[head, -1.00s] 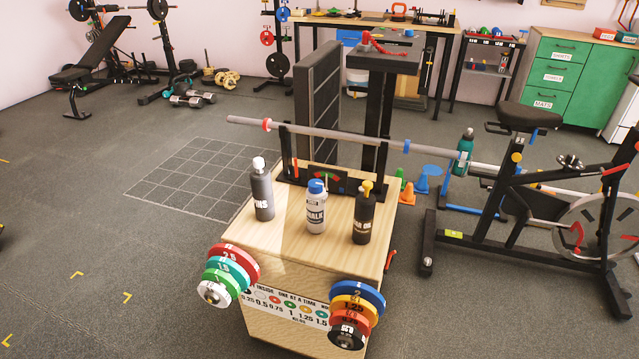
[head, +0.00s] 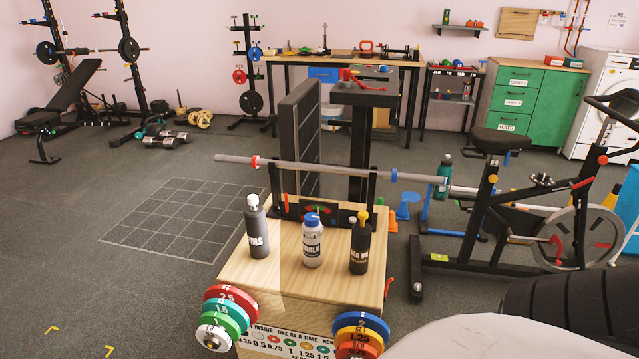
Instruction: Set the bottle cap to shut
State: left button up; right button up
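Three bottles stand upright on the wooden box top (head: 300,285). The left one is a dark grey bottle (head: 260,238) with a white cap (head: 252,201). The middle one is a white chalk bottle (head: 313,247) with a blue cap (head: 313,221). The right one is a black bar oil bottle (head: 359,250) with a yellow cap (head: 363,218). The caps are too small to tell open from shut. Neither gripper is in view.
A long bar (head: 320,168) on black uprights crosses behind the bottles. Coloured weight plates (head: 232,300) hang at the box's front left, others (head: 362,320) at the front right. An exercise bike (head: 500,215) stands to the right. Floor is clear to the left.

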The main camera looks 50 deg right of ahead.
aim_at(362, 214)
jog(key=z, duration=0.1)
jog(key=i, duration=0.55)
jog(key=z, duration=2.6)
